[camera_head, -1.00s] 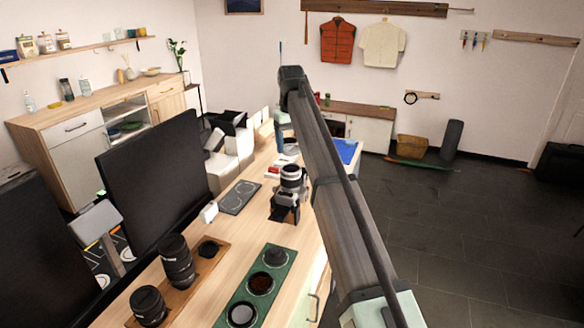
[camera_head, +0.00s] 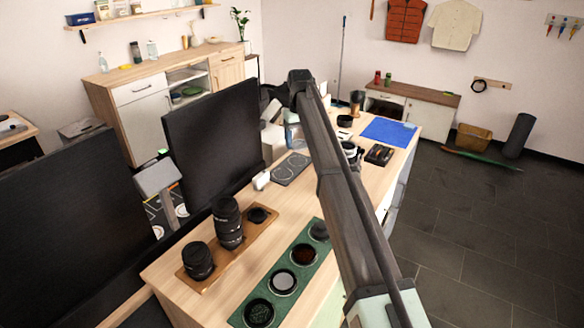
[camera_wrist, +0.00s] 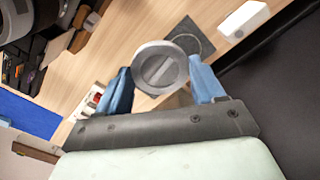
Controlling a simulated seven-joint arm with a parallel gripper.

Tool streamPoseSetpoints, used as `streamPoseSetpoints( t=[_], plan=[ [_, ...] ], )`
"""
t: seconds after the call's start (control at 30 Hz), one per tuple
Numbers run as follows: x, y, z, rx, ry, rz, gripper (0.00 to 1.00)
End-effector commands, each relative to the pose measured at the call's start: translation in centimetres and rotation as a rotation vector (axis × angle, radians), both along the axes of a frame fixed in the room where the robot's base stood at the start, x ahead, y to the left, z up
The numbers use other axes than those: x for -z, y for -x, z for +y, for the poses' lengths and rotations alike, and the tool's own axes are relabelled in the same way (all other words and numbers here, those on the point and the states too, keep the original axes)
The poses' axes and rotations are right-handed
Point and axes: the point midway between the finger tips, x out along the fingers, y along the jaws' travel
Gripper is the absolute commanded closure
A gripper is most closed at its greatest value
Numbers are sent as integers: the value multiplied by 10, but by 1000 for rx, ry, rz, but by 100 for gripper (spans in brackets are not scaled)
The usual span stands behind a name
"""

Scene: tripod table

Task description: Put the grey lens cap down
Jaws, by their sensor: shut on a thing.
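The grey lens cap (camera_wrist: 160,68) is a round disc with a raised bar across its face. It sits between the blue fingers of my gripper (camera_wrist: 162,85), which is shut on it. Beyond the cap in the wrist view lies a dark grey mat (camera_wrist: 205,42) with circle outlines, partly covered by the cap. The mat also shows in the head view (camera_head: 291,169) on the wooden desk (camera_head: 240,240). My gripper is mostly hidden behind my arm in the head view, and the cap cannot be made out there.
A green tray (camera_head: 316,262) with several round items and a wooden tray (camera_head: 205,270) with two dark lenses stand at the near end. A monitor (camera_head: 212,135) borders the mat on the left. A camera (camera_head: 350,152) is partly hidden by my arm. A blue sheet (camera_head: 388,131) lies farther back.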

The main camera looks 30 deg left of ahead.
Motion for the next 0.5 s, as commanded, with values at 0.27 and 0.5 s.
streamPoseSetpoints(
  t=[0.27, 0.5],
  plan=[
    [30, -42, 63, 74, 0, -1, 66],
    [36, -44, 65, 151, 1, -1, 66]
  ],
)
